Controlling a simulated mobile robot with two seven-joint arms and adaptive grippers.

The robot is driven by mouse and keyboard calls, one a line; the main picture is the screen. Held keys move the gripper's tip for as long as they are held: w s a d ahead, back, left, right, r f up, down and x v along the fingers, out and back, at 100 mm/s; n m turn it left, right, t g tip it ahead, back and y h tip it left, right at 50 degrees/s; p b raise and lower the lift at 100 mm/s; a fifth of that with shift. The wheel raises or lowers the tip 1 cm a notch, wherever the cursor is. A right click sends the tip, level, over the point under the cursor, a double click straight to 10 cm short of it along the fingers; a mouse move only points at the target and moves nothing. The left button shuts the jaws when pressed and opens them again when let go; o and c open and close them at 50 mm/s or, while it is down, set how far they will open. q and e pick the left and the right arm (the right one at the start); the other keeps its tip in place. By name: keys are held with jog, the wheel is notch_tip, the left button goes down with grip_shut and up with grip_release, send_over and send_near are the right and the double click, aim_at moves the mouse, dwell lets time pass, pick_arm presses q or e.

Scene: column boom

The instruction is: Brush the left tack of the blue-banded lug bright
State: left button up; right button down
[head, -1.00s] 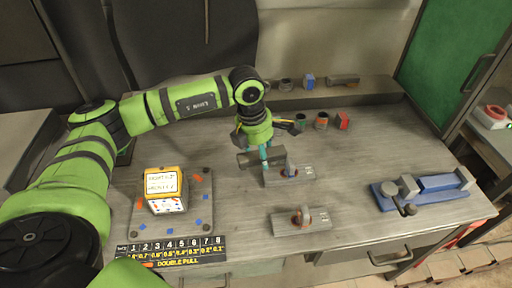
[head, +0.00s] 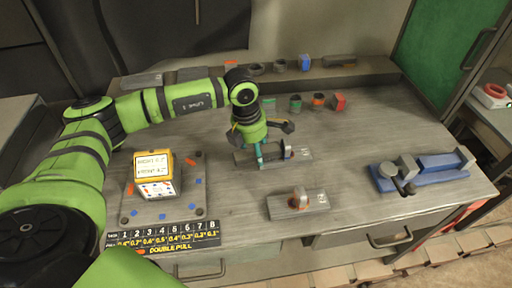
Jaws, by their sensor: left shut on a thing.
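The blue-banded lug (head: 289,150) stands on a grey plate (head: 303,157) in the middle of the bench. My left gripper (head: 261,154) is shut on a dark grey bar-like tool, apparently the brush (head: 242,157), just left of the lug. The tool is low over or at the plate's left part; I cannot tell whether it touches the plate or the tack. The left tack itself is too small and partly hidden by the tool and fingers. A second lug with an orange band (head: 299,198) stands on a nearer plate (head: 282,208). My right gripper is not in view.
A yellow-framed display box (head: 154,166) sits on a grey board (head: 187,204) at left, behind a numbered strip (head: 165,238). A blue clamp fixture (head: 438,171) is at right.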

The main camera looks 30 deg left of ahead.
pick_arm(q)
jog(key=shift+f, duration=0.25)
dwell(0.8)
jog(key=shift+s+d, duration=0.1)
